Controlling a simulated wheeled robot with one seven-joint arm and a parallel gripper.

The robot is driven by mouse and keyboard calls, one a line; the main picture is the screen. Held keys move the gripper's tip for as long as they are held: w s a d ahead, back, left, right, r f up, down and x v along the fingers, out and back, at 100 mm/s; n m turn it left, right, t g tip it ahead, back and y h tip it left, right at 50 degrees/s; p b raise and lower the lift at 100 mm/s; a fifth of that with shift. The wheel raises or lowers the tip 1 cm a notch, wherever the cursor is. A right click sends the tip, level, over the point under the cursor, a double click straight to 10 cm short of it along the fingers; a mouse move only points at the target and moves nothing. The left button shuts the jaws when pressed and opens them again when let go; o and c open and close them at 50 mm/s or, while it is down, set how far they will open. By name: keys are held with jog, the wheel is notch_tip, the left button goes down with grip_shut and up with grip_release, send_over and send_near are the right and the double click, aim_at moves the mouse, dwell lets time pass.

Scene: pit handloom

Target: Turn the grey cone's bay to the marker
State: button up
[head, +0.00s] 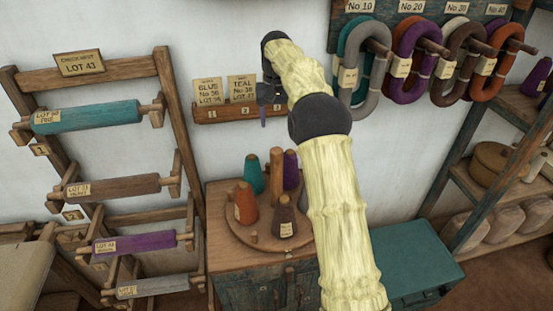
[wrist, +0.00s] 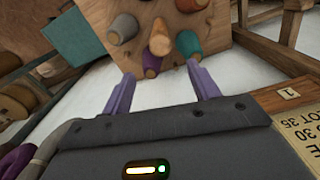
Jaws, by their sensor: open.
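The grey cone (head: 283,214) stands at the front right of a round wooden turntable (head: 240,232) on a cabinet, with a pale tag at its foot. An orange cone (head: 246,204), a teal cone (head: 253,175) and a purple cone (head: 291,170) stand around a wooden centre post (head: 277,172). A small peg (head: 254,238) shows near the front rim. I cannot make out the marker for sure. My gripper (head: 263,122) is open and empty, up by the wall behind the turntable. In the wrist view the grey cone (wrist: 122,28) lies beyond its purple fingers (wrist: 161,75).
A labelled wall shelf (head: 238,112) is close behind my gripper. Yarn hanks (head: 362,75) hang on pegs at upper right. A rack with rollers (head: 112,185) stands left. A teal chest (head: 415,262) and shelves (head: 490,175) stand right.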

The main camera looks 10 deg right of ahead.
aim_at(276, 158)
notch_tip(276, 158, down, 16)
jog(key=p, duration=0.3)
jog(key=shift+r, duration=0.2)
grip_shut()
